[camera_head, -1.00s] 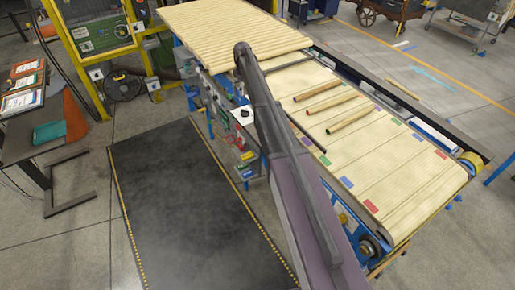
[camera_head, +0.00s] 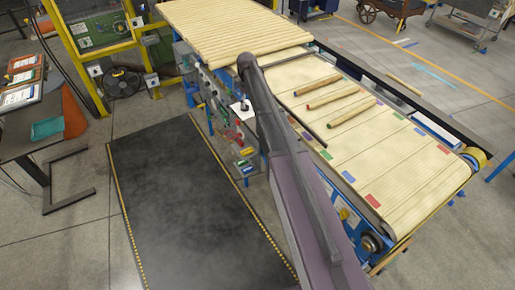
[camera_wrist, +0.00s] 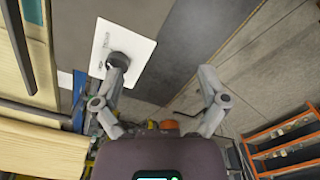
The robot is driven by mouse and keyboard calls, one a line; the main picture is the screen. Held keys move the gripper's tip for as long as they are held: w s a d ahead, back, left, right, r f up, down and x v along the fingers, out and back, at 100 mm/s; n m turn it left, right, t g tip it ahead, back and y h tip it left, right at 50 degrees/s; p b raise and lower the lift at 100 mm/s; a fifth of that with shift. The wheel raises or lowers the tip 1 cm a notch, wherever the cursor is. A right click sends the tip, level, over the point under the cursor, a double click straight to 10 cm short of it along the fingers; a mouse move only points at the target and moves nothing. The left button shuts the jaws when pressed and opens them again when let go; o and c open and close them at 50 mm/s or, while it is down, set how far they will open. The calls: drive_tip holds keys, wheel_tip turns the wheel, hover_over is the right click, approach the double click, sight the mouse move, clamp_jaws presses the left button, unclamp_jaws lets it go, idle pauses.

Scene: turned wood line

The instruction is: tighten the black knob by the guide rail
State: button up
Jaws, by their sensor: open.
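The black knob (camera_wrist: 119,61) stands on a white plate (camera_wrist: 140,48) in the wrist view, at the upper left. In the head view the knob (camera_head: 244,107) is small, on the near side of the conveyor, just left of my arm. A dark rail (camera_wrist: 31,45) runs over the belt at the left of the wrist view; it may be the guide rail. My gripper (camera_wrist: 162,68) is open and empty. The left finger's tip overlaps the knob's lower edge in the picture; contact cannot be told. The right finger is well clear. My arm hides the gripper in the head view.
The conveyor belt (camera_head: 405,175) carries several turned wood pieces (camera_head: 351,112). A dark floor mat (camera_head: 190,205) lies clear in front of it. A desk (camera_head: 30,135) with trays stands at left, and a rack with orange edges (camera_wrist: 285,135) shows at right in the wrist view.

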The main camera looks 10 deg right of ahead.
drive_tip(key=s+f+m+b, duration=0.3)
drive_tip(key=s, duration=0.7)
drive_tip(key=s+f+m+b, duration=0.2)
drive_tip(key=s+f+b, duration=0.1)
drive_tip(key=s, duration=0.7)
drive_tip(key=shift+a+m, duration=0.35)
drive_tip(key=shift+m, duration=0.05)
drive_tip(key=shift+s+f, duration=0.1)
drive_tip(key=s+f+m+b, duration=0.3)
drive_tip(key=s+f+b, duration=0.1)
drive_tip(key=s, duration=1)
drive_tip(key=shift+a+f+m, duration=0.15)
drive_tip(key=shift+m, duration=0.25)
